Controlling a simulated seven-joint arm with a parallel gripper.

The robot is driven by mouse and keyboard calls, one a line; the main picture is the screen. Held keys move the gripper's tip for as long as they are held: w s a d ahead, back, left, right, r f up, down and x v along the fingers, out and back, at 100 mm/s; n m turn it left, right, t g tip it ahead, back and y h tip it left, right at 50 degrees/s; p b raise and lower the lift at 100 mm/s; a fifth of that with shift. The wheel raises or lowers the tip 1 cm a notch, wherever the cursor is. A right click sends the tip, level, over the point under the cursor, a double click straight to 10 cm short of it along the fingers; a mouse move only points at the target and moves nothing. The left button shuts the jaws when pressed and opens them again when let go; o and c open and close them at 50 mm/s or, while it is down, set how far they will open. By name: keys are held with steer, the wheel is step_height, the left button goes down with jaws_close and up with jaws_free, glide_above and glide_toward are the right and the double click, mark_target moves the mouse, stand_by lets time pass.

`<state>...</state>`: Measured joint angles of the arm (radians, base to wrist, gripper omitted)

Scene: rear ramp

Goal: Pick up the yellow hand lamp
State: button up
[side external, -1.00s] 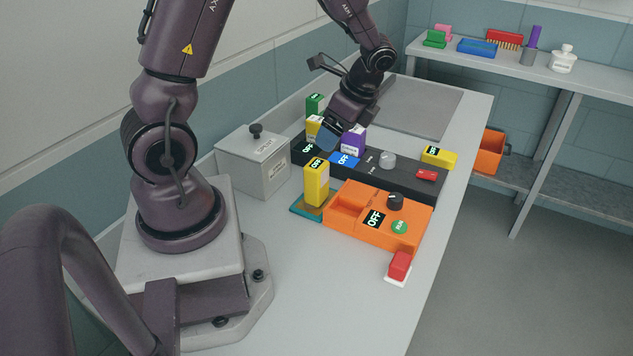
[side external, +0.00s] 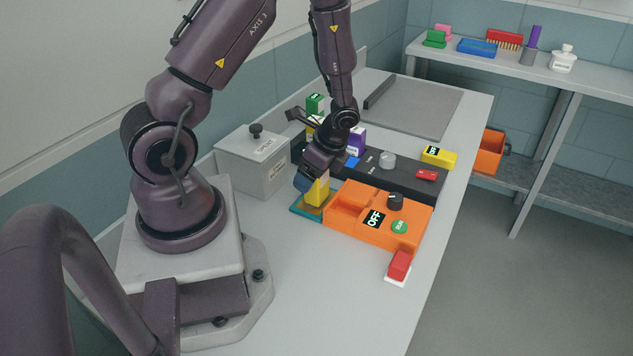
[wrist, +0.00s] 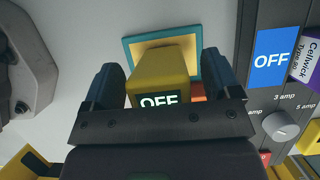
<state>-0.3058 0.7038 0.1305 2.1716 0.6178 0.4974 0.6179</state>
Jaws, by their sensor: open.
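A yellow block-shaped lamp (side external: 318,192) with an OFF label stands on a teal-edged pad (side external: 297,210) at the left end of the orange unit. My gripper (side external: 308,182) is lowered over its top and hides much of it. In the wrist view the yellow lamp (wrist: 163,70) sits between the two open fingers of my gripper (wrist: 160,64), its OFF label facing the camera. Another yellow block (side external: 438,156), also labelled OFF, lies on the black unit's right end.
The orange unit (side external: 345,222) is close on the right, with a black knob and green button. A grey lidded box (side external: 248,168) is at left.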

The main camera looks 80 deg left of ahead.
steer(key=c, duration=1.1)
